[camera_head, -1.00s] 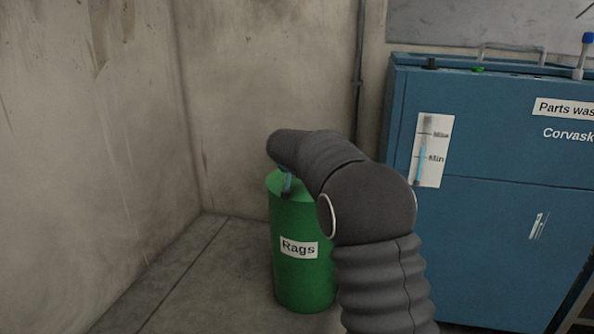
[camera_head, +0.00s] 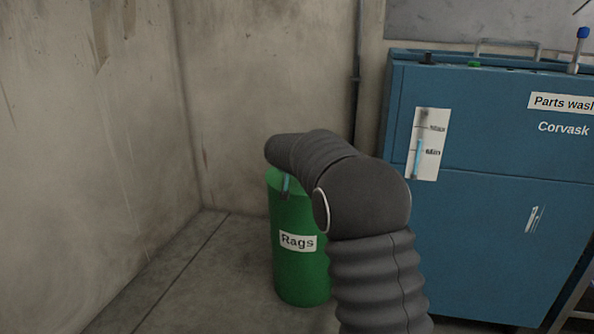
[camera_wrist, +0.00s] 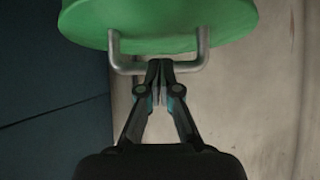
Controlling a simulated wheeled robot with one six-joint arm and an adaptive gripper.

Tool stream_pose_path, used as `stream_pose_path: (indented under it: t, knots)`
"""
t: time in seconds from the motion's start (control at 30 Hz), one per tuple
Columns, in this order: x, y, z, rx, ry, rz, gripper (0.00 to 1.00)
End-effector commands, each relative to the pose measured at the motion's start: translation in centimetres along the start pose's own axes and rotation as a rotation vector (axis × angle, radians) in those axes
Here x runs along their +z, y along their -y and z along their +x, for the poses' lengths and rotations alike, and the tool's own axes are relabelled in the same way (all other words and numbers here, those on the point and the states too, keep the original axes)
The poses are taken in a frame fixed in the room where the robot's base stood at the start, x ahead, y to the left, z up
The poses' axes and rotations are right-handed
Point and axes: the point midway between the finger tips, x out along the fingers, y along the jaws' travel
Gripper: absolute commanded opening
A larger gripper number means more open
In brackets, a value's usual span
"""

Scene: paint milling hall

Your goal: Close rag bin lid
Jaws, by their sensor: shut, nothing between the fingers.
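The green rag bin (camera_head: 298,270), labelled "Rags", stands upright on the floor by the wall corner. Its green lid (camera_head: 272,180) looks down on the bin's top in the head view, though my arm covers much of it, so a small gap cannot be ruled out. In the wrist view, the lid (camera_wrist: 160,20) fills the top, with a grey U-shaped handle (camera_wrist: 203,50) on its edge. My gripper (camera_wrist: 158,68) is shut and empty, its fingertips at the middle of the handle's bar; whether they touch it is unclear. In the head view, my gripper (camera_head: 285,190) is partly visible at the bin's upper front.
A blue parts washer (camera_head: 490,220) stands close to the right of the bin and my arm. Concrete walls (camera_head: 270,80) rise behind and to the left. The floor (camera_head: 200,285) left of the bin is clear.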

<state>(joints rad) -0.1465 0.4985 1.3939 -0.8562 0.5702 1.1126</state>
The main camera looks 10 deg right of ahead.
Motion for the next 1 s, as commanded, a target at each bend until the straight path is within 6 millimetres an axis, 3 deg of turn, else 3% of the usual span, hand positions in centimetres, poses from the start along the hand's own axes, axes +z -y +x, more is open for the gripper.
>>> stream_pose_path:
  t: [0.03,0.07,0.37,0.4,0.67,1.0]
  knots:
    - [1.1,-0.5,0.8,0.016,0.022,-0.003,0.0]
    - [0.8,-0.6,0.6,0.016,0.021,-0.002,0.0]
    - [-2.9,0.2,-3.2,0.0,-0.001,0.0,0.0]
    - [-1.7,0.3,-3.2,-0.001,0.001,-0.004,0.0]
    - [2.4,0.2,-5.1,-0.004,-0.004,-0.003,0.0]
    - [5.9,0.1,-6.8,-0.002,-0.006,0.001,0.0]
